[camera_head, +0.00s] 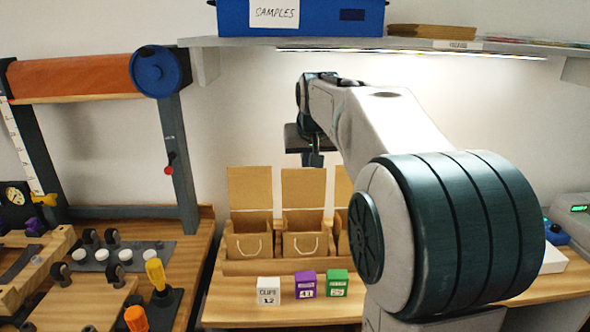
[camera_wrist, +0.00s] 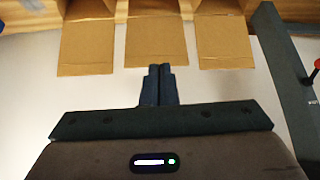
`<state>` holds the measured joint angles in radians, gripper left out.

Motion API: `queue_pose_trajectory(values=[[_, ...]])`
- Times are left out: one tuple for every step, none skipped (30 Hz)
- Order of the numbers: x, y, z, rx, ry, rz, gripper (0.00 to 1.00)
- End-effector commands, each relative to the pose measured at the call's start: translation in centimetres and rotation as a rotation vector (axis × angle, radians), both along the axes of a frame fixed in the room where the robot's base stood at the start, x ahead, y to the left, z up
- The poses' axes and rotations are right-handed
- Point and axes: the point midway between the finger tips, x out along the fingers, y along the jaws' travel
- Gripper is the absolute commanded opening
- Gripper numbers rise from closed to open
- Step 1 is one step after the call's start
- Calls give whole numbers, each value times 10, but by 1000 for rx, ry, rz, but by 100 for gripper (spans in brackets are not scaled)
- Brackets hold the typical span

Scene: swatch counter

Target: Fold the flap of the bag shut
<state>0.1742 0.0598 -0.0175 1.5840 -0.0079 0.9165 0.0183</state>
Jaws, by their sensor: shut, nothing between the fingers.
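Three brown paper bags stand in a row in a wooden holder: a left bag (camera_head: 249,243), a middle bag (camera_head: 307,243) and a right bag (camera_head: 343,238) partly hidden by my arm. Their flaps stand upright and open: the left flap (camera_head: 249,188), the middle flap (camera_head: 303,188) and the right flap (camera_head: 343,186). In the wrist view the middle flap (camera_wrist: 156,42) lies just beyond my fingertips, between two other flaps. My gripper (camera_head: 314,162) is shut and empty, above the middle bag; its fingers (camera_wrist: 160,68) are together in the wrist view.
White (camera_head: 268,291), purple (camera_head: 306,284) and green (camera_head: 337,283) boxes stand in front of the bags. A shelf (camera_head: 420,43) with a blue bin (camera_head: 300,17) hangs above. A dark post (camera_head: 180,165) with a red knob rises at left.

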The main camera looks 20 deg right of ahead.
Motion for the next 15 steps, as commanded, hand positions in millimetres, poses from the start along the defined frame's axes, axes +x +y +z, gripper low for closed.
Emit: queue_pose_trajectory(values=[[20, -13, -2, -5, -19, -17, 0], [30, -19, 0, -8, -31, -26, 0], [41, -27, 2, -11, -46, -36, 0], [49, -32, 4, -14, -56, -43, 0], [56, -37, 5, -16, -65, -49, 0], [64, -43, 7, -19, -77, -56, 0], [69, -46, 7, -21, -82, -61, 0], [73, -50, 9, -23, -89, -65, 0], [77, -53, 9, -24, -95, -69, 0], [79, -54, 10, -25, -98, -70, 0], [81, -56, 11, -25, -101, -72, 0], [83, -57, 10, -27, -103, -73, 0], [85, -57, 10, -27, -104, -74, 0], [86, -58, 8, -27, -104, -74, 0], [88, -59, 6, -27, -104, -74, 0]])
